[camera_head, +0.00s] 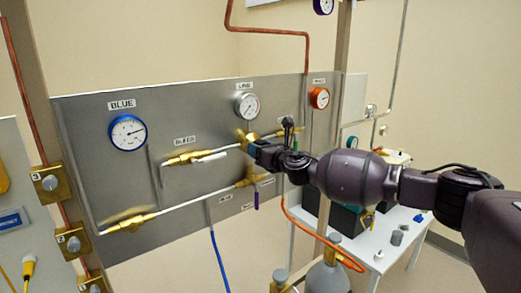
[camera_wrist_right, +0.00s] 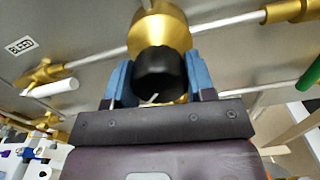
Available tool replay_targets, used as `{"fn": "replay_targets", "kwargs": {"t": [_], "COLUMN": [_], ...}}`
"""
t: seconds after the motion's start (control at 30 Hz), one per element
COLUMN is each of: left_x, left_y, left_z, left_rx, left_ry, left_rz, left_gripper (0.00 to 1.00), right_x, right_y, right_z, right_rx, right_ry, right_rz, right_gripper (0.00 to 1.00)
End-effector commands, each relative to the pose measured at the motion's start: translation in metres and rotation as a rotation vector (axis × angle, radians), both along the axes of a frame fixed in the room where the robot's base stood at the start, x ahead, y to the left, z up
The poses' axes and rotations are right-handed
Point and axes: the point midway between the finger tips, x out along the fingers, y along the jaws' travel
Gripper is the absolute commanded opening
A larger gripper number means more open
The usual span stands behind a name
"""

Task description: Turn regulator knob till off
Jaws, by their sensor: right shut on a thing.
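The regulator is a round brass body (camera_wrist_right: 160,27) on the grey panel, with a black knob (camera_wrist_right: 158,70) at its front. In the head view its brass (camera_head: 243,134) shows below the gauge labelled LINE (camera_head: 247,105). My right gripper (camera_head: 258,152) reaches in from the right and covers the knob there. In the wrist view its blue fingers stand on either side of the knob and are shut on it. A small white mark shows at the knob's lower edge. My left gripper is in neither view.
A blue-rimmed gauge (camera_head: 128,132) and a red-rimmed gauge (camera_head: 319,97) flank the regulator. A valve with a white handle (camera_head: 210,157) sits to its left, near my gripper. A white table (camera_head: 350,246) and a gas cylinder (camera_head: 328,275) stand below right.

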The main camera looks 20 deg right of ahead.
Motion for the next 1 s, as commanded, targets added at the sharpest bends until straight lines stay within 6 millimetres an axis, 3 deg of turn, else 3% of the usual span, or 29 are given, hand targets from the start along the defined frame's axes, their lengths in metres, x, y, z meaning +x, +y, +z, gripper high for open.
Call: {"fn": "replay_targets", "kwargs": {"t": [0.47, 0.5, 0.63, 1.0], "left_x": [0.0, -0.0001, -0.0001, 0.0], "left_y": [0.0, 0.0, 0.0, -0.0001], "left_z": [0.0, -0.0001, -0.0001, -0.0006], "left_rx": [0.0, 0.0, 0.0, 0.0], "left_ry": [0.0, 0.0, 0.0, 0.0], "left_rz": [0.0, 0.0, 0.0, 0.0], "left_gripper": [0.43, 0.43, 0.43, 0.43], "right_x": [-0.0001, -0.0001, -0.0001, -0.0034], "right_y": [-0.0003, -0.0003, -0.0003, -0.0018], "right_z": [-0.0006, -0.0005, -0.0004, -0.0002], "right_rx": [-0.016, -0.015, -0.014, -0.013], "right_ry": [-0.005, -0.005, -0.004, -0.005], "right_rz": [0.0, 0.0, 0.0, 0.0], "right_gripper": [0.26, 0.56, 0.75, 0.75]}}
